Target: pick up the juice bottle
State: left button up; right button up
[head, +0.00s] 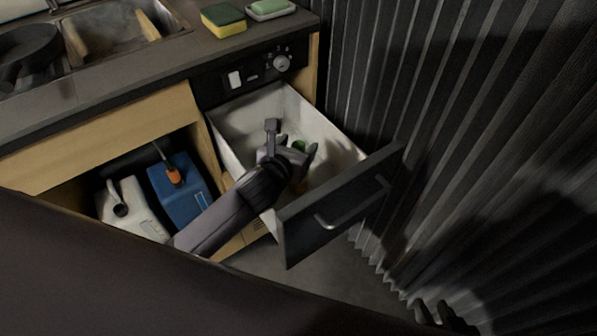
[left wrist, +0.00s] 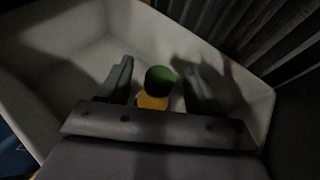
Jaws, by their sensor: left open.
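The juice bottle (head: 299,145) stands in the open drawer. In the left wrist view the bottle (left wrist: 158,78) shows a green cap and an orange body. My left gripper (head: 297,150) reaches down into the drawer, open. In the left wrist view its two fingers (left wrist: 157,82) are on either side of the bottle, with gaps visible at both sides. The bottle's lower part is hidden by the gripper. My right gripper (head: 441,316) shows partly at the bottom right, dark and away from the drawer.
The white-lined drawer (head: 240,118) is pulled out, its dark front with a handle (head: 338,210) facing me. The counter (head: 130,70) holds a sink and sponge (head: 223,20). A white jug (head: 128,205) and blue container (head: 180,185) stand left of the drawer. A corrugated wall rises right.

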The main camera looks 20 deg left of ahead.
pick_arm(q)
jog(key=shift+w+d+f, duration=0.1)
jog(key=shift+w+f, duration=0.1)
jog(key=shift+w, duration=0.45)
grip_shut()
jog(key=shift+r, duration=0.1)
